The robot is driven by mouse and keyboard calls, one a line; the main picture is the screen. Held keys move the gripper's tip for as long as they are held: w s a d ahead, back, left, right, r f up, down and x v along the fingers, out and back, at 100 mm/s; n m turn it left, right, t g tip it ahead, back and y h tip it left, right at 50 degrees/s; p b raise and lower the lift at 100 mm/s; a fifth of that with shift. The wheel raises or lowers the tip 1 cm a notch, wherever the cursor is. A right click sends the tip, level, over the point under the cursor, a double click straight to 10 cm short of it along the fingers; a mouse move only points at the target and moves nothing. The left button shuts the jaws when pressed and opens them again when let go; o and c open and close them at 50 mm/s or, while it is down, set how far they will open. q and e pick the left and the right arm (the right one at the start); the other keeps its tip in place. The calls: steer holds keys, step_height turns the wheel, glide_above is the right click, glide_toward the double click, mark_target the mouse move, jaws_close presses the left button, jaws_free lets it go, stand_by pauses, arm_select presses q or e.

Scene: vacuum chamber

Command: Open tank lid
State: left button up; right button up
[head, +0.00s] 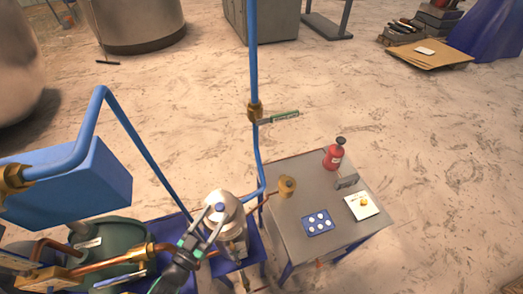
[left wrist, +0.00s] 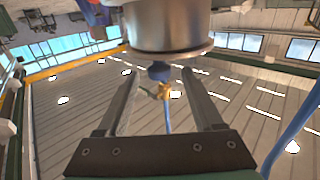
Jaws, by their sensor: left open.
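The small silver tank (head: 232,246) stands on a blue stand in the lower middle of the head view. Its domed metal lid (head: 232,205) is on top, with a blue knob (head: 220,207) on it. My left gripper (head: 213,222) is open beside the lid, its fingers pointing towards the knob. In the left wrist view, a round metal body (left wrist: 165,25) fills the top centre, and a dark blue knob (left wrist: 160,72) shows between the spread fingertips. I cannot tell whether the fingers touch it. My right gripper is not in view.
A grey table (head: 290,235) to the right holds a red bottle (head: 334,155), a blue pad (head: 317,222) and a white card (head: 361,206). Blue pipes (head: 254,60) rise behind the tank. A green vessel (head: 112,240) and copper pipes (head: 100,265) crowd the left. Open floor lies behind.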

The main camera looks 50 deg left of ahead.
arm_select(q)
steer(key=v, duration=0.4)
steer(key=w+d+r+m+t+h+p, duration=0.2)
steer(key=w+r+t, duration=0.2)
steer(key=w+r, duration=0.4)
steer(key=w+d+r+m+t+h+p, duration=0.1)
steer(key=w+r, duration=0.6)
steer(key=r, duration=1.4)
steer(key=d+m+t+h, duration=0.1)
steer(key=d+t+h, duration=0.1)
steer(key=t, duration=0.1)
steer(key=shift+w+r+t+p, duration=0.2)
steer(key=shift+w+t+p, duration=0.1)
steer(key=shift+w+p, duration=0.05)
steer(key=shift+a, duration=0.1)
